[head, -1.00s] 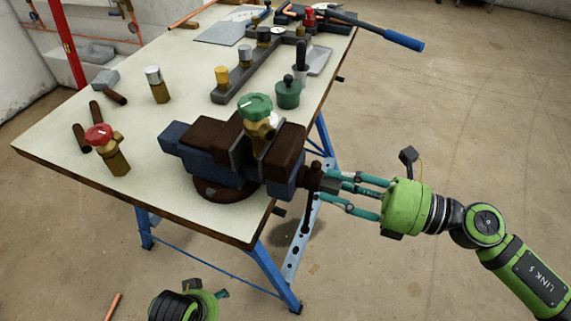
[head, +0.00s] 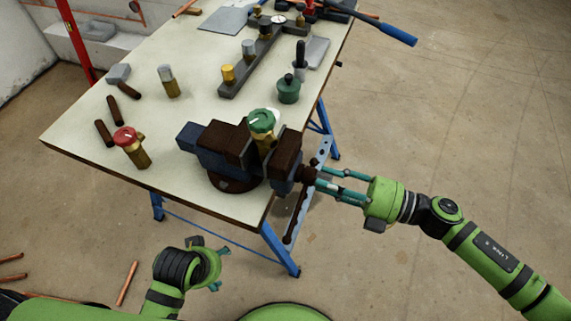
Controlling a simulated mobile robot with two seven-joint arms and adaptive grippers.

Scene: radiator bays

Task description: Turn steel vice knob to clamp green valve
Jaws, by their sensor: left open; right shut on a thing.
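The green-capped valve (head: 262,124) stands upright between the jaws of the dark blue and brown vice (head: 222,146) at the bench's near right edge. Whether both jaws touch its brass body I cannot tell. The vice knob (head: 309,175) sticks out to the right, past the bench edge, with a long dark handle bar (head: 297,212) hanging down. My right gripper (head: 322,180) is shut on the knob from the right, its teal fingers partly covering it. My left gripper (head: 219,264) is open and empty, low in front of the bench.
Copper pipes (head: 127,283) lie on the floor.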

